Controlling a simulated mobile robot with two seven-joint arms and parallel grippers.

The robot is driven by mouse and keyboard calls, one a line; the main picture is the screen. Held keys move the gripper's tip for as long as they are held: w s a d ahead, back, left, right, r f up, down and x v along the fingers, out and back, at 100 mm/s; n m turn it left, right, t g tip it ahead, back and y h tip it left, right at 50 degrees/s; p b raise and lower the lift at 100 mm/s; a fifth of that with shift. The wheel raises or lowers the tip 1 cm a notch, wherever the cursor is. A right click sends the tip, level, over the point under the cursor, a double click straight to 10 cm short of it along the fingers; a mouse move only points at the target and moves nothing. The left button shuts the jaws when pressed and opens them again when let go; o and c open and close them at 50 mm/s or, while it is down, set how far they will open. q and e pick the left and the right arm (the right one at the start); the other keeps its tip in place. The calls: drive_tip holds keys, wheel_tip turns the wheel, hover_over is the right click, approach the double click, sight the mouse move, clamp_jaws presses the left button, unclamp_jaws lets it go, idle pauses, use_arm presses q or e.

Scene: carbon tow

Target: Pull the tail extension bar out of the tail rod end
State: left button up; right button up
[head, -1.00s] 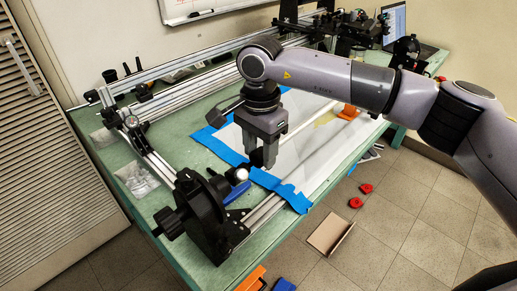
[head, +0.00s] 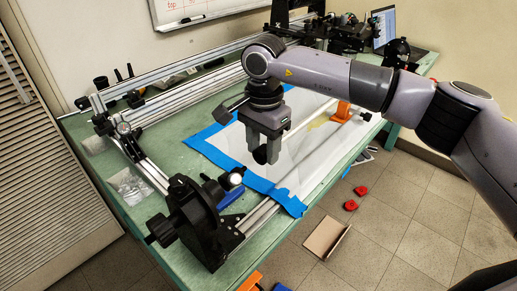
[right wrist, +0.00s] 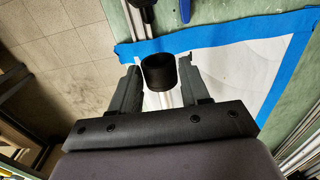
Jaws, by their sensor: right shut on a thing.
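My right gripper (head: 262,158) points down over the white sheet, its fingers shut around a dark cylindrical piece. In the right wrist view this black cylinder (right wrist: 158,72) sits between the fingertips, with a hollow-looking end facing up in the picture. I take it as the end of the tail extension bar; most of the bar is hidden by my gripper. The black tail stand (head: 192,222) is on the near end of the rails, with a pale round end (head: 236,180) facing the gripper. A visible gap lies between them. My left gripper is not in view.
Blue tape (head: 205,158) edges the white sheet (head: 325,148) on the green table (head: 168,180). An orange support (head: 341,112) stands farther back. Metal rails (head: 180,72) run along the back. A cardboard piece (head: 327,238) and red parts (head: 351,205) lie on the floor.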

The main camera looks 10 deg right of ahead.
drive_tip(key=shift+w+d, duration=0.45)
drive_tip(key=shift+d, duration=0.2)
drive_tip(key=shift+w+d, duration=0.4)
drive_tip(key=shift+d, duration=0.3)
drive_tip(key=shift+w+d, duration=0.35)
drive_tip(key=shift+d, duration=0.1)
drive_tip(key=shift+w+d, duration=0.5)
drive_tip(key=shift+d, duration=0.2)
drive_tip(key=shift+w+d, duration=0.4)
drive_tip(key=shift+d, duration=0.25)
drive_tip(key=shift+w+d, duration=0.4)
drive_tip(key=shift+d, duration=0.2)
drive_tip(key=shift+r, duration=0.1)
